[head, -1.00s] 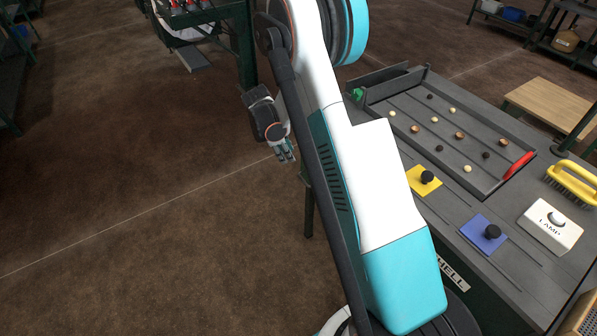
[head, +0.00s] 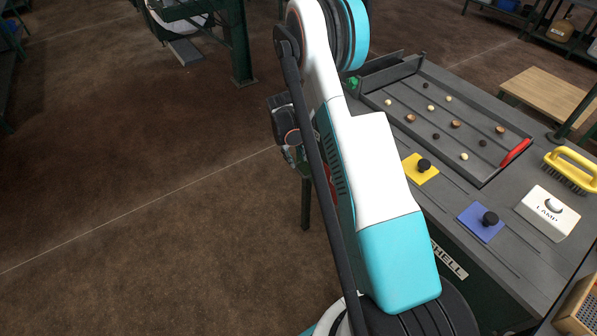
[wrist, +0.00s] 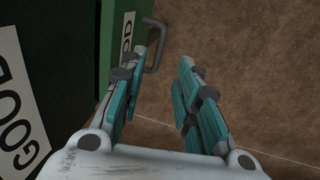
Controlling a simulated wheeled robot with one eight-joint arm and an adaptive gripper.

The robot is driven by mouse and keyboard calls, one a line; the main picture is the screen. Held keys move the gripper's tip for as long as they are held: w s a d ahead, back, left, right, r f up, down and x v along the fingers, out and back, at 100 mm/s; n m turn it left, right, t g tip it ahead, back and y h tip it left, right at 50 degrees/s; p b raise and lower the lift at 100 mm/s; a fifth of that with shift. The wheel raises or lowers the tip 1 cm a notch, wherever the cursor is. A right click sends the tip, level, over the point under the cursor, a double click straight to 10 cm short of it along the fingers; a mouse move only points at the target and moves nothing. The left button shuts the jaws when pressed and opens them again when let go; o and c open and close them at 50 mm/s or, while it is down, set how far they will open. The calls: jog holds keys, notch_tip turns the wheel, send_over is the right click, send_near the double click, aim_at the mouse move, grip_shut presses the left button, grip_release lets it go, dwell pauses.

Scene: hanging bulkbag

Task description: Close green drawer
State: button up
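In the wrist view, the green drawer (wrist: 107,42) shows at the upper left as a green panel. It has a white label, partly hidden by my left finger, and a grey bar handle (wrist: 155,45). My gripper (wrist: 168,62) is open with a clear gap between its teal fingers. The left fingertip is close to the handle; I cannot tell whether they touch. In the head view, my gripper (head: 291,155) hangs low beside the workbench, partly behind my own arm.
A dark panel with a white label (wrist: 18,105) borders the drawer. Brown floor lies open leftward.

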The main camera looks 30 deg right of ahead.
aim_at(299, 172)
jog(key=f+b, duration=0.1)
jog(key=f, duration=0.1)
jog(key=d+f, duration=0.1)
jog(key=f, duration=0.2)
jog(key=f+b, duration=0.1)
jog(key=f, duration=0.2)
jog(key=shift+d+f+b, duration=0.1)
jog(key=shift+d+b, duration=0.2)
